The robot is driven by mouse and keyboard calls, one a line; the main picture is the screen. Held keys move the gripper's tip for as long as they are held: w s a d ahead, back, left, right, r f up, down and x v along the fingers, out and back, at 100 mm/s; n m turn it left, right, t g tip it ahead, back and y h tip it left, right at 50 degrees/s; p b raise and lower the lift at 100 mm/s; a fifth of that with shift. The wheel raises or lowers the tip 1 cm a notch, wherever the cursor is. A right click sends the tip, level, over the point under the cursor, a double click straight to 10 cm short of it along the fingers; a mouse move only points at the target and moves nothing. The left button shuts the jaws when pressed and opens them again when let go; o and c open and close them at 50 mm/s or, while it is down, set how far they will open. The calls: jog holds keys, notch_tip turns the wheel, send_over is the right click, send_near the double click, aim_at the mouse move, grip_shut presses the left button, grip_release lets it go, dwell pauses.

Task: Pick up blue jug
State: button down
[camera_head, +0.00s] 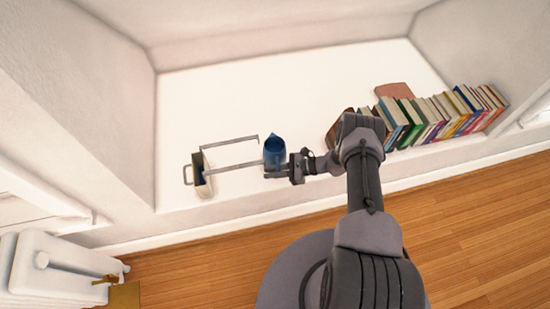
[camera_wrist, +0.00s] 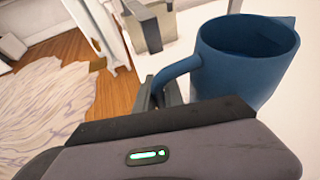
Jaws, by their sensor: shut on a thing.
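My gripper (camera_head: 277,174) is at the jug's near side in the head view. In the wrist view my gripper (camera_wrist: 166,92) is shut on the jug's handle; its body hides the lower part of the jug. I cannot tell if the jug is clear of the ledge.
A row of books (camera_head: 430,115) fills the right of the ledge. A radiator (camera_head: 60,268) is at lower left. The ledge behind the jug is clear.

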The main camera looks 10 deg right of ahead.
jog(key=shift+s+r+p, duration=0.25)
jog(key=shift+r+p, duration=0.55)
jog(key=shift+r, duration=0.1)
jog(key=s+p, duration=0.5)
jog(key=s, duration=1.2)
jog(key=shift+s+f, duration=0.15)
jog(key=shift+s, duration=0.1)
